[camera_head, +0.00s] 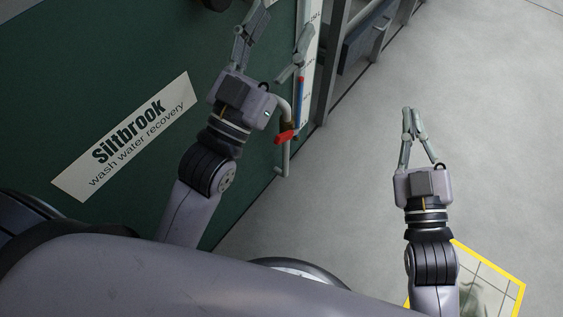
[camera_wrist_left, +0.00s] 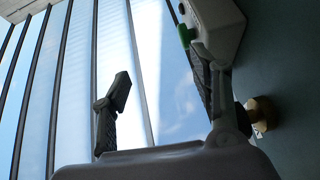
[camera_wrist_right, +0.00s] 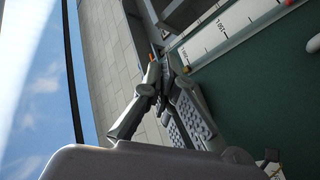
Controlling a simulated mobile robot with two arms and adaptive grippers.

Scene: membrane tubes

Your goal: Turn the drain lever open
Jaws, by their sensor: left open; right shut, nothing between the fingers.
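The drain lever (camera_head: 287,136) is a small red handle on a grey pipe at the right edge of the green panel (camera_head: 120,50) in the head view. Its lower end points down and left. My left gripper (camera_head: 273,38) is open and empty, above the lever in the picture and in front of the panel. In the left wrist view its fingers (camera_wrist_left: 160,85) are spread apart, and the lever cannot be made out there. My right gripper (camera_head: 411,112) is shut and empty, over the floor well to the right of the lever. Its closed fingers also show in the right wrist view (camera_wrist_right: 166,68).
A white graduated strip (camera_head: 308,60) with a blue and red tube runs along the panel edge, close to my left gripper. A Siltbrook label (camera_head: 125,140) is on the panel. A metal frame (camera_head: 345,50) stands behind. Grey floor (camera_head: 480,110) around my right gripper is clear.

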